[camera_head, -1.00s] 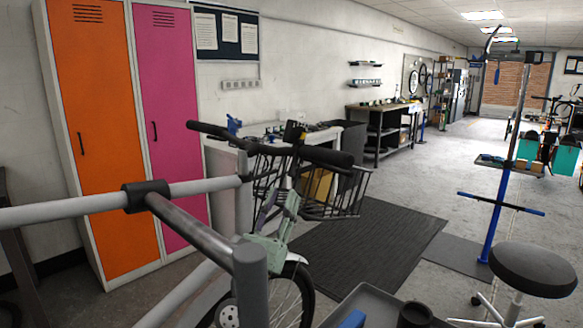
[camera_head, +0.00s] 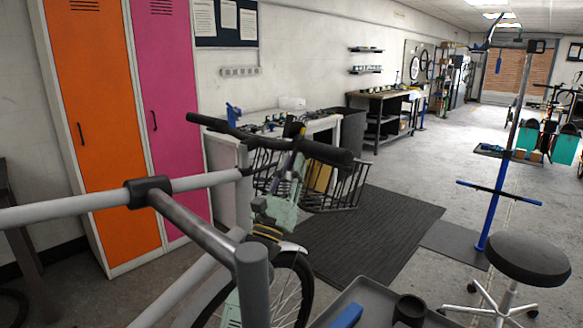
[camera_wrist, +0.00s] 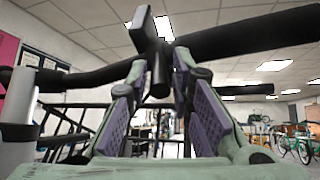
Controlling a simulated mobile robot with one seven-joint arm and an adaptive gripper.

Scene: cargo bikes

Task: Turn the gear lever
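The bike handlebar (camera_head: 262,138) crosses the middle of the head view, with a black grip (camera_head: 328,153) on its right end. My pale green gripper (camera_head: 292,160) is just below and against the bar's middle in that view. In the wrist view my gripper (camera_wrist: 162,72) has its two purple-padded fingers apart. A short black peg (camera_wrist: 160,78), apparently the gear lever, hangs between the fingertips beneath the bar. Contact with it cannot be told. A black rectangular piece (camera_wrist: 143,28) rises above the bar. The thick grip (camera_wrist: 250,37) runs off to the right.
A wire basket (camera_head: 335,185) is on the bike's front, close to my gripper. A grey rail frame (camera_head: 205,182) crosses the near left. A dark tray (camera_head: 375,300) and a round stool (camera_head: 537,257) stand near right. The floor mat (camera_head: 375,235) is clear.

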